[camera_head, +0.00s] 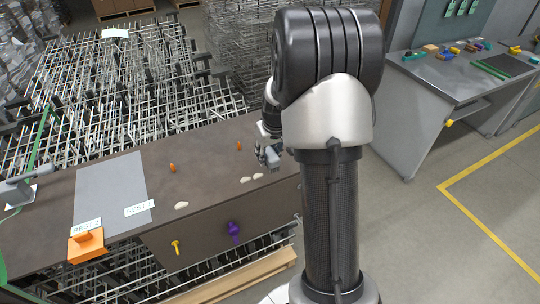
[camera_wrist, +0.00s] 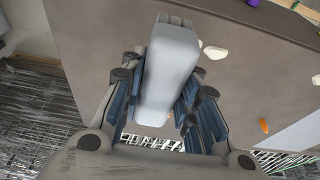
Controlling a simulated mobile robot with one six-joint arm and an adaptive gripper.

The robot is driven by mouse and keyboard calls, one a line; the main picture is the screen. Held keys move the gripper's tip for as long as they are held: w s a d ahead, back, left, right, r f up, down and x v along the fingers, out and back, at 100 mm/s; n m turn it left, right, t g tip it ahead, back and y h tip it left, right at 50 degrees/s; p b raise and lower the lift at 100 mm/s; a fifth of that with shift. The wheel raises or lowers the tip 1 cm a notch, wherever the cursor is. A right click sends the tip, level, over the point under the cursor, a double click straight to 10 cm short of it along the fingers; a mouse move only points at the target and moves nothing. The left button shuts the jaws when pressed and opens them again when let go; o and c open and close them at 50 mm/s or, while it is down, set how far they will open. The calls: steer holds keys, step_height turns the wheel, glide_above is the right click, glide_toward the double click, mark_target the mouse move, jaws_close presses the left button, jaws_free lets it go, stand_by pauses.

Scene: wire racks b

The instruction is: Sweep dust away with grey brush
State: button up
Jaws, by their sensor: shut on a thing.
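My gripper (camera_head: 268,155) is over the right part of the brown table, partly hidden by my arm in the head view. In the wrist view its fingers (camera_wrist: 160,120) are shut on the grey brush (camera_wrist: 170,65), which shows as a pale grey block. Three pale dust patches lie on the table. Two are close together, just below and left of my gripper: one dust patch (camera_head: 246,179) and another dust patch (camera_head: 258,175). The third dust patch (camera_head: 181,205) lies farther left near the front edge. I cannot tell whether the brush touches the table.
The brown table (camera_head: 205,190) carries a grey mat (camera_head: 110,185), two small orange pieces (camera_head: 172,168) and an orange block (camera_head: 86,247) at the front left corner. A purple item (camera_head: 233,230) and a yellow item (camera_head: 175,246) are on its front face. Wire racks (camera_head: 110,90) stand behind.

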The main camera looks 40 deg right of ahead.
steer(key=shift+r+p, duration=0.8)
steer(key=shift+r, duration=0.65)
steer(key=shift+a, duration=0.1)
